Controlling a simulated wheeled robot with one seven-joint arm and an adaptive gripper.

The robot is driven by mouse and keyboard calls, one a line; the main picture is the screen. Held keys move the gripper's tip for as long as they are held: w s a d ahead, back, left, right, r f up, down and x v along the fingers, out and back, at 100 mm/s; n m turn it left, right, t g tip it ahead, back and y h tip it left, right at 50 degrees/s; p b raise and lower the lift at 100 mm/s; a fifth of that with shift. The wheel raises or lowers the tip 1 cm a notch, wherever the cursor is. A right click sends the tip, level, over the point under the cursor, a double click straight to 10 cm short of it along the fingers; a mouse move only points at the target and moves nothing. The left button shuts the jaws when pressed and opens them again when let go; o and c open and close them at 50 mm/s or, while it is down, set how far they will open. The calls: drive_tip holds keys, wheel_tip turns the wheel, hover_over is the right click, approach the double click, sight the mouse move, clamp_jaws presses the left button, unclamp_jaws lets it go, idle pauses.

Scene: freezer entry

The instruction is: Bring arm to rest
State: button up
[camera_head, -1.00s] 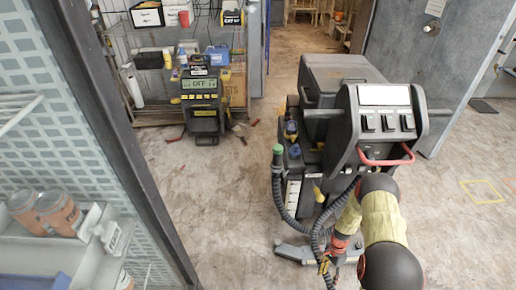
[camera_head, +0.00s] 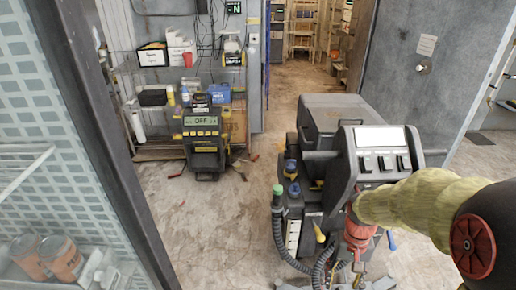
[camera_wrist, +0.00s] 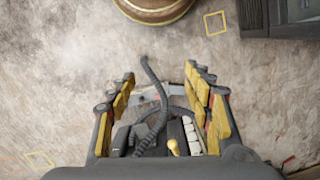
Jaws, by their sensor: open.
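My arm reaches in from the lower right of the head view, with a yellow sleeve and a red section in front of the dark wheeled machine (camera_head: 330,112). In the wrist view, my gripper (camera_wrist: 160,76) is open, its yellow-padded fingers spread apart. Nothing is held between them. Beyond the fingers, the wrist view shows part of a machine with a black hose (camera_wrist: 155,90) and a yellow handle (camera_wrist: 173,147), over the stained floor. I cannot tell the exact gap between them and the fingers.
A glass freezer door with a dark frame (camera_head: 95,140) stands at the left, with orange tins (camera_head: 62,258) behind it. A black unit reading OFF (camera_head: 202,145) stands by the back shelves. The floor (camera_head: 215,225) between is mostly clear. A grey door (camera_head: 415,60) stands at right.

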drive_tip(key=s+a+r+t+p, duration=0.1)
drive_tip(key=s+a+r+t, duration=0.1)
drive_tip(key=r, duration=0.6)
drive_tip(key=s+a+r+n+t+p, duration=0.1)
drive_tip(key=s+r+t, duration=0.1)
drive_tip(key=s+r, duration=0.3)
drive_tip(key=s+a+r+n+t+p, duration=0.1)
drive_tip(key=s+a+r+t, duration=0.1)
drive_tip(key=r, duration=0.9)
drive_tip(key=shift+s+a+r+t, duration=0.35)
drive_tip(key=shift+s+t, duration=0.25)
drive_tip(key=shift+s, duration=0.4)
drive_tip(key=shift+c, duration=0.8)
